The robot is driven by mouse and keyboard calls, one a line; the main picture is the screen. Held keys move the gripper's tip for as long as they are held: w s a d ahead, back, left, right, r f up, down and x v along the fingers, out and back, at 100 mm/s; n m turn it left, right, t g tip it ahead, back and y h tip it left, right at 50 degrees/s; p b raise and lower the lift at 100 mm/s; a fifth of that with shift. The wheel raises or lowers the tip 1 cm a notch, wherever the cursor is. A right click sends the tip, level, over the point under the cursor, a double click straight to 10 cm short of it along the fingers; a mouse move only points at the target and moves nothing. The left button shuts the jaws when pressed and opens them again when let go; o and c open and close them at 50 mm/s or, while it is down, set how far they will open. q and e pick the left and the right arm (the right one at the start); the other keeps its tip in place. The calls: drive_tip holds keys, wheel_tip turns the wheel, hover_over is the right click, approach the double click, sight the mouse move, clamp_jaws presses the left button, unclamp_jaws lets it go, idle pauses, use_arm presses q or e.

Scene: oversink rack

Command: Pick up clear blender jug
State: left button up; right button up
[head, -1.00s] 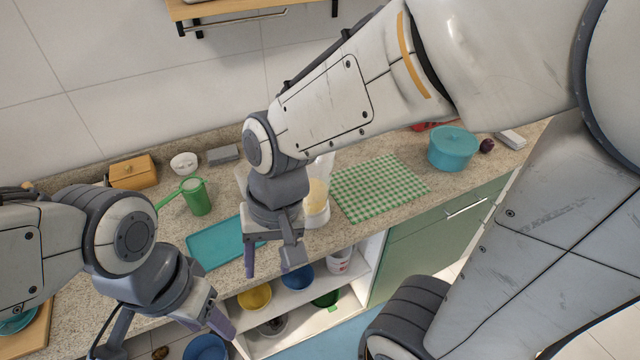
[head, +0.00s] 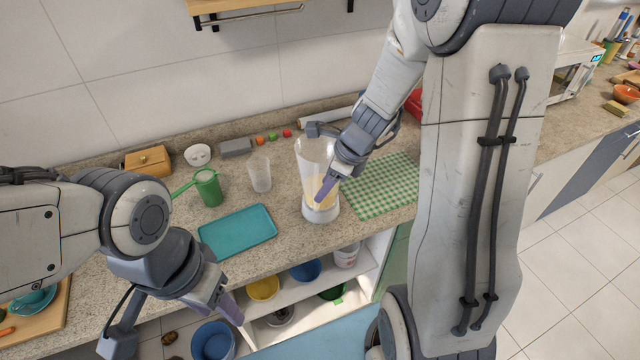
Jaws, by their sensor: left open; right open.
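The clear blender jug (head: 310,152) stands upright on the granite counter. It has a white base and pale yellowish contents in its lower part. My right gripper (head: 318,160) is open at the jug, one finger low across its front right side and the other near its upper rim. I cannot tell whether the fingers touch it. My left gripper (head: 175,340) is open and empty, low in front of the counter at the left, away from the jug.
A teal tray (head: 238,230), a clear cup (head: 260,174) and a green mug (head: 208,188) are left of the jug. A green checked cloth (head: 380,186) lies right of it. Several small fruits and a grey box (head: 236,147) line the back. Bowls sit on the open shelf below.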

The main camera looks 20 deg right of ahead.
sight(315, 210)
drive_tip(key=x, duration=0.3)
drive_tip(key=b+x, duration=0.1)
drive_tip(key=x, duration=0.1)
drive_tip(key=shift+w+a, duration=0.1)
drive_tip(key=shift+a, duration=0.2)
drive_tip(key=shift+r, duration=0.1)
clamp_jaws()
idle(0.9)
